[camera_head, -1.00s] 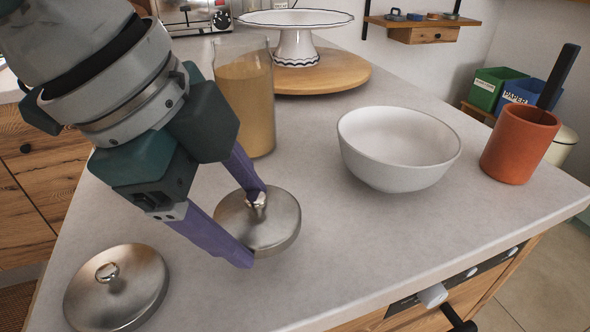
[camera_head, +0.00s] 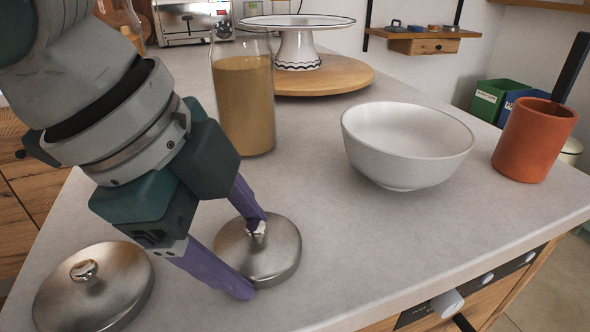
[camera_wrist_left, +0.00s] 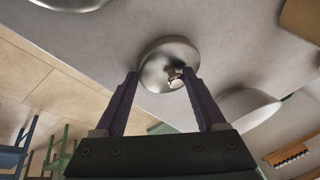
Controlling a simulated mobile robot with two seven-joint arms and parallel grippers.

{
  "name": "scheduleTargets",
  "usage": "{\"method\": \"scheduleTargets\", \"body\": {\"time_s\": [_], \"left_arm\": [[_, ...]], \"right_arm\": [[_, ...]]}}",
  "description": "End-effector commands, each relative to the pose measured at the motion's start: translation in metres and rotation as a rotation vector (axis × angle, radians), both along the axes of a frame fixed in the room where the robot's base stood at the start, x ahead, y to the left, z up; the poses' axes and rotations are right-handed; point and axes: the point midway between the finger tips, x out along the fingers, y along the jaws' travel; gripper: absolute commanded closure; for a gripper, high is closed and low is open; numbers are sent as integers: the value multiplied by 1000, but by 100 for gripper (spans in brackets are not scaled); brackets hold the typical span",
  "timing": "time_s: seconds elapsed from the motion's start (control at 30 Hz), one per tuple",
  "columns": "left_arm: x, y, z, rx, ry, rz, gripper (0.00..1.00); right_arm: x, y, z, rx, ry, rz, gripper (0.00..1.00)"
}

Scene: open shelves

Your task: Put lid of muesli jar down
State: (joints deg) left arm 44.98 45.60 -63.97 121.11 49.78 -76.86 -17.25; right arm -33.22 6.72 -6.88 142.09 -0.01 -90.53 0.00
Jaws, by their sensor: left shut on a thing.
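My left gripper (camera_head: 256,258) is shut on a round metal lid (camera_head: 282,250) with a small knob. One purple finger is at the knob, the other at the near rim. The lid is flat, on or very close to the counter; I cannot tell if there is a gap. In the left wrist view the lid (camera_wrist_left: 160,60) shows between the fingertips. A glass jar (camera_head: 245,105) with tan contents and no lid stands behind it; I cannot read a label. A second metal lid (camera_head: 110,285) lies on the counter at the left. My right gripper is not in view.
A white bowl (camera_head: 405,150) stands to the right of the held lid, with an orange pot (camera_head: 533,140) beyond it. A cake stand (camera_head: 298,45) is on a wooden board (camera_head: 345,78) at the back. The counter (camera_head: 370,245) is bare in front of the bowl.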

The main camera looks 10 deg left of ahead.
Motion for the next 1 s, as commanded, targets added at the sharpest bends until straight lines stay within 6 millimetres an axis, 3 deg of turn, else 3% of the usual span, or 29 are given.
{"method": "scheduleTargets", "body": {"time_s": [0.03,0.07,0.3,0.73,1.0], "left_arm": [[0,0,0,-1,0,0,82],[0,0,0,0,0,0,27],[0,0,0,0,2,-1,0],[-2,0,3,1,4,-3,0],[-12,11,56,1,-2,-1,0]], "right_arm": [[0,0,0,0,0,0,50],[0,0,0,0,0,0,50],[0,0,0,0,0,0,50],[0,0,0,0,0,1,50],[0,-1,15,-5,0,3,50]]}}
